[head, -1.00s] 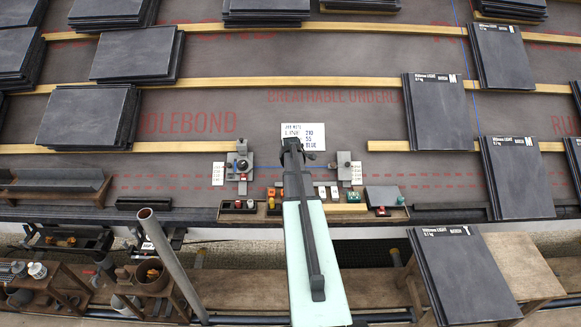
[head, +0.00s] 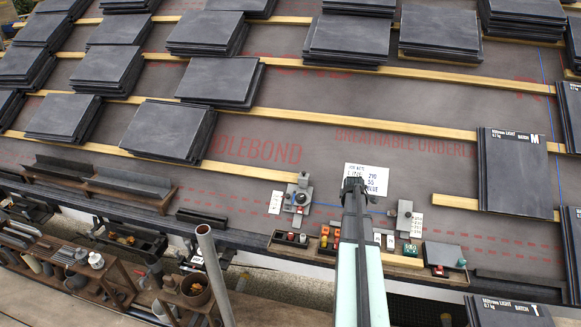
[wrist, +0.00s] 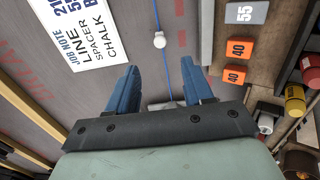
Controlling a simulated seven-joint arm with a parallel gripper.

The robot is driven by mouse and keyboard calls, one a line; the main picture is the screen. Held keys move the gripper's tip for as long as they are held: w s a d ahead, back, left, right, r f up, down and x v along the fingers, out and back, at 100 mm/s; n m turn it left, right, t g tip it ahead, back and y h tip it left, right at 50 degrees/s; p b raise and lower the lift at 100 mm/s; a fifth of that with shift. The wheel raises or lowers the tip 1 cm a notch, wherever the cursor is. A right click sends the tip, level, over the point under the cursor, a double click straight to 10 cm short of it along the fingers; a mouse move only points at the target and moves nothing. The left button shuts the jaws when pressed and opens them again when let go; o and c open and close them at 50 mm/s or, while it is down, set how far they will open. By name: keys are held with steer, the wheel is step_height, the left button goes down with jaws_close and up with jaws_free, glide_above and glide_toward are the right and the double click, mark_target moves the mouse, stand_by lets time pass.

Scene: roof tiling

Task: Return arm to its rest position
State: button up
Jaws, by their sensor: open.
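My arm reaches up from the bottom of the head view, and its end (head: 354,187) is over the lower edge of the roof, just in front of the white job note (head: 366,179). In the wrist view my gripper (wrist: 160,84) shows two blue fingers held apart, with nothing between them. The job note (wrist: 85,30) lies at the upper left there. A blue chalk line (wrist: 172,62) and a small white round piece (wrist: 159,40) show beyond the fingers. The fingers are too small to make out in the head view.
A tool board (head: 316,262) with coloured blocks lies below the arm's end. Two grey clamp-like fixtures (head: 298,197) (head: 404,221) stand on either side. Stacks of slates (head: 169,131) rest on wooden battens (head: 262,115). A grey pipe (head: 214,275) rises at lower left. Bare underlay lies above the note.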

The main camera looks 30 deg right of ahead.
steer(key=shift+a, duration=0.1)
steer(key=w+a+f+m+g+y, duration=0.1)
steer(key=a+f+m+y, duration=0.1)
steer(key=a, duration=1.2)
steer(key=a+f+m+g+y, duration=0.1)
steer(key=a+f+m, duration=0.15)
steer(key=a, duration=1.15)
steer(key=s+a+f+m+g+y, duration=0.15)
steer(key=s+a, duration=0.25)
steer(key=a, duration=0.5)
steer(key=s+a+m+g, duration=0.15)
steer(key=s+a, duration=0.25)
steer(key=a, duration=0.4)
steer(key=s+a+f+m+y, duration=0.15)
steer(key=s+a, duration=0.25)
steer(key=a, duration=0.5)
steer(key=s+f+g, duration=0.2)
steer(key=s+f, duration=0.4)
steer(key=s, duration=0.4)
steer(key=s+f+g, duration=0.2)
steer(key=s+f, duration=0.5)
steer(key=s, duration=0.2)
steer(key=s+f+g+h, duration=0.1)
steer(key=s+f+g, duration=0.1)
steer(key=s+f, duration=0.5)
steer(key=s, duration=0.3)
steer(key=shift+s+g, duration=0.35)
steer(key=shift+g, duration=0.05)
steer(key=shift+r, duration=0.1)
